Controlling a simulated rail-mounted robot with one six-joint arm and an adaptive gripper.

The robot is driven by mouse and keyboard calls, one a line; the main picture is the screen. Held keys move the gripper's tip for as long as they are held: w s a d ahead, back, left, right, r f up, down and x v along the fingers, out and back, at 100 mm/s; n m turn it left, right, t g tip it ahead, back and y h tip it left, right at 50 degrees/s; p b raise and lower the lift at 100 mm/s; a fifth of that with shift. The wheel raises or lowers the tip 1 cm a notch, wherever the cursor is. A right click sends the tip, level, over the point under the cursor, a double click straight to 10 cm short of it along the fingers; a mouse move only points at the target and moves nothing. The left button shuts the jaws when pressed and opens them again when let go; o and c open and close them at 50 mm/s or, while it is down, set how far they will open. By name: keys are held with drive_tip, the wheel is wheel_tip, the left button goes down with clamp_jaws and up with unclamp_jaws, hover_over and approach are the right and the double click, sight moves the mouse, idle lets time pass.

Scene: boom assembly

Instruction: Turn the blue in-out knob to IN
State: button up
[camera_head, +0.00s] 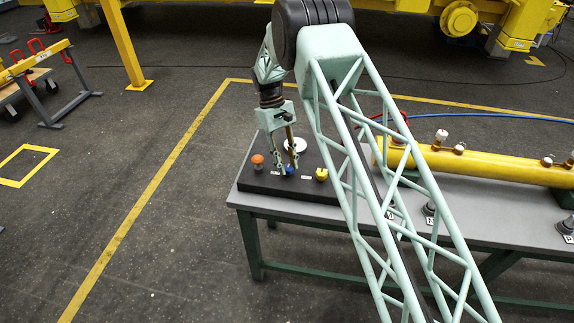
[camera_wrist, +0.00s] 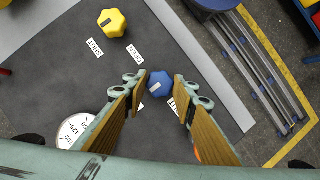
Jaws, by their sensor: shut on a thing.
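In the wrist view my gripper (camera_wrist: 158,84) is shut on the blue knob.
A yellow knob (camera_head: 321,174) stands right of the blue one and an orange knob (camera_head: 257,160) left of it. A round white gauge (camera_head: 292,150) lies behind. A yellow pipe (camera_head: 490,165) with fittings lies on the grey table (camera_head: 470,232) to the right.

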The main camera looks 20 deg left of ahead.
idle(0.4)
drive_tip(key=o, duration=0.8)
drive_tip(key=shift+r, duration=0.15)
drive_tip(key=shift+v, duration=5.85)
